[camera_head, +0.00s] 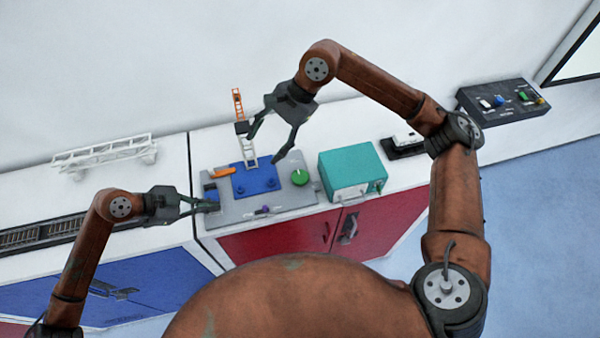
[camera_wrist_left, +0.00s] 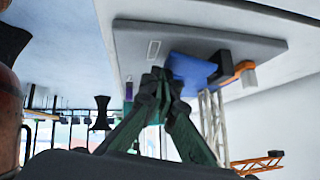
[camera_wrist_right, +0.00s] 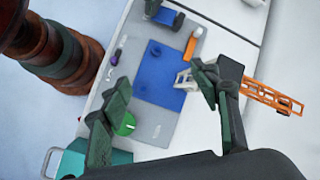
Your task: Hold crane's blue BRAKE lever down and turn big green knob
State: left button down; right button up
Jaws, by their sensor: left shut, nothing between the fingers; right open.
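The crane stands on a grey panel (camera_head: 230,212), with a blue base plate (camera_head: 255,181) and an orange jib (camera_head: 238,104). The blue lever (camera_head: 211,192) is at the panel's left end and also shows in the right wrist view (camera_wrist_right: 170,18). My left gripper (camera_head: 216,205) is shut, with its tips at this lever; whether they press it, I cannot tell. The big green knob (camera_head: 300,177) is at the panel's right and shows beside a finger in the right wrist view (camera_wrist_right: 127,124). My right gripper (camera_head: 264,149) is open and empty, above and left of the knob.
An orange handle (camera_head: 222,172) and a purple-tipped lever (camera_head: 263,210) sit on the panel. A teal box (camera_head: 352,170) stands right of it. A black control box (camera_head: 503,100) is farther right. A white truss (camera_head: 104,153) lies at the left. The crane's tower stands close to my right gripper.

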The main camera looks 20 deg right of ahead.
aim_at(300, 176)
jog(key=s+d+f+h, duration=0.1)
jog(key=d+f+h, duration=0.1)
jog(key=d+h, duration=0.1)
jog(key=d+f+n+h, duration=0.1)
jog(key=d+h, duration=0.2)
jog(key=d, duration=0.3)
jog(key=shift+s+f, duration=0.35)
jog(key=shift+a, duration=0.1)
notch_tip(300, 176, down, 12)
jog(key=shift+c, duration=0.4)
jog(key=c, duration=1.1)
